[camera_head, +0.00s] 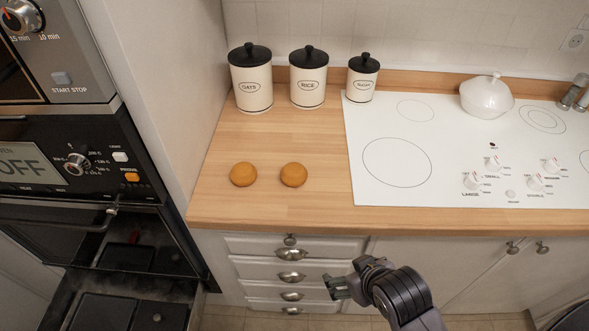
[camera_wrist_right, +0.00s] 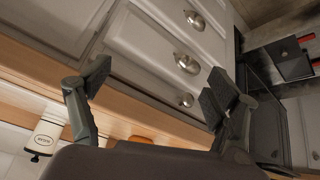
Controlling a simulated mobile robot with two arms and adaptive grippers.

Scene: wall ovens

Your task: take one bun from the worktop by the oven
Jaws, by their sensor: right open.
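Two round golden-brown buns, a left bun (camera_head: 243,174) and a right bun (camera_head: 293,174), lie side by side with a gap between them on the wooden worktop (camera_head: 300,212), left of the white hob. My right gripper (camera_head: 336,286) is open and empty, in front of the drawers and lower than the worktop's front edge. In the right wrist view its spread fingers (camera_wrist_right: 157,84) have drawer fronts between and behind them. A small orange-brown patch (camera_wrist_right: 140,139), probably a bun, shows at the worktop edge there. My left gripper is not in view.
The oven (camera_head: 70,165) stands at the left, beside a tall side panel. Three lidded canisters (camera_head: 308,82) stand behind the buns. A white lidded pot (camera_head: 486,97) sits on the hob (camera_head: 400,190). Drawer handles (camera_head: 291,254) stick out below the worktop. The worktop around the buns is clear.

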